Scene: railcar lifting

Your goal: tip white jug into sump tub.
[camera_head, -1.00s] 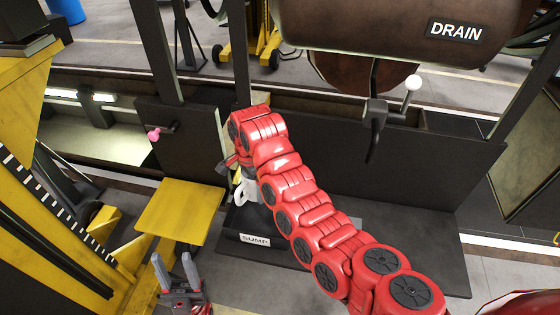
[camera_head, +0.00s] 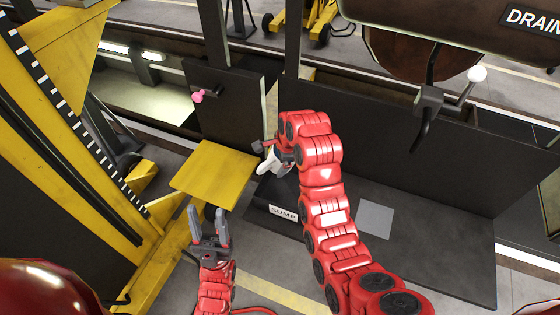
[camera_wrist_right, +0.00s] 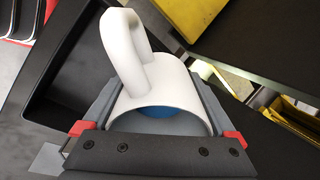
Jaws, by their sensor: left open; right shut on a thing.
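The white jug (camera_head: 273,163) is in my right gripper, over the tub, and looks tilted in the head view. In the right wrist view the jug (camera_wrist_right: 155,85) lies between both fingers of my right gripper (camera_wrist_right: 160,110), handle up, with something blue inside. The dark sump tub (camera_head: 283,213) carries a SUMP label and is partly hidden by my right arm. Its dark inside shows in the right wrist view (camera_wrist_right: 62,75). No stream from the jug is visible. My left gripper (camera_head: 208,220) is open and empty, left of the tub.
A yellow platform (camera_head: 214,170) stands just left of the tub. A yellow frame (camera_head: 60,120) rises at far left. A dark panel (camera_head: 400,150) stands behind my right arm. A lever with a white knob (camera_head: 476,74) hangs under the DRAIN tank (camera_head: 470,25).

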